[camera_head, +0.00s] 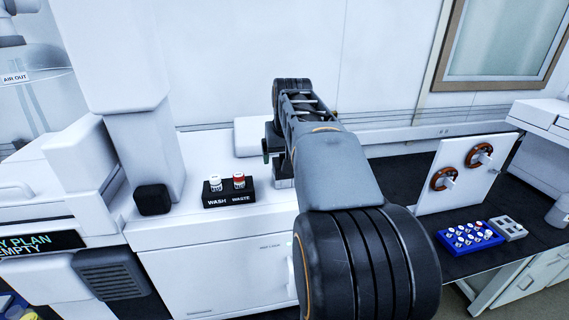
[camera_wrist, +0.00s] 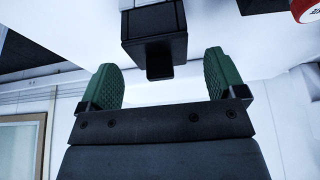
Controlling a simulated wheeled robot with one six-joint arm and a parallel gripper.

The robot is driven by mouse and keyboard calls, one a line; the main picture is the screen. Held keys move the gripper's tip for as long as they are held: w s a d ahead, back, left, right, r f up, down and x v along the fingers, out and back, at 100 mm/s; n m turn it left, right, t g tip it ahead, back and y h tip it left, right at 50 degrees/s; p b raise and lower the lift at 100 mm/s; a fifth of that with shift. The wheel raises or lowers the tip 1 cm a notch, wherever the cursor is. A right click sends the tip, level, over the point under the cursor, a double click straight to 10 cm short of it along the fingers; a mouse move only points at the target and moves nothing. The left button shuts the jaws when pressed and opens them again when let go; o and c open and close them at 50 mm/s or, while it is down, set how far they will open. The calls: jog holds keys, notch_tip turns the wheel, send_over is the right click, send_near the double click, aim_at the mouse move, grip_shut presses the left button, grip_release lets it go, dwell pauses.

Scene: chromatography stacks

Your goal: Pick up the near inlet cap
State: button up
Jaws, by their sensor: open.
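My gripper (camera_wrist: 159,70) is open. Its two green pads stand apart in the wrist view, with nothing clamped between them. A black block with a narrower black end (camera_wrist: 159,68) lies between and just beyond the fingertips, on a grey base. It looks like the inlet cap, but I cannot tell whether it is the near one. Neither pad visibly touches it. In the head view my gripper (camera_head: 274,150) points down over the white bench unit, mostly hidden behind my arm. A grey piece (camera_head: 284,183) shows below it; the cap itself is hidden there.
A black holder (camera_head: 222,204) labelled WASH and WASTE carries a white-capped bottle (camera_head: 215,183) and a red-capped bottle (camera_head: 239,181), left of my gripper. A black knob-like block (camera_head: 152,199) is farther left. A blue vial rack (camera_head: 440,238) and a white panel (camera_head: 427,190) stand right.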

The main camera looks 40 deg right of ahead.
jog(key=shift+x, duration=1.5)
jog(key=shift+c, duration=0.4)
jog(key=shift+r, duration=0.1)
jog(key=c, duration=1)
jog(key=shift+r, duration=0.1)
jog(key=shift+r, duration=0.65)
jog(key=s+a+r+b, duration=0.3)
jog(key=s+a+r, duration=0.2)
jog(key=s+r, duration=0.65)
jog(key=w+d+f+p, duration=0.1)
jog(key=w+f, duration=0.1)
jog(key=w, duration=0.2)
jog(key=w+d+f+p, duration=0.1)
jog(key=w+d, duration=0.1)
jog(key=w, duration=0.1)
jog(key=w+d+f+p, duration=0.1)
jog(key=w+d+f, duration=0.1)
jog(key=w, duration=0.2)
jog(key=shift+w+f, duration=0.3)
jog(key=shift+f+b, duration=3.05)
jog(key=shift+f, duration=0.4)
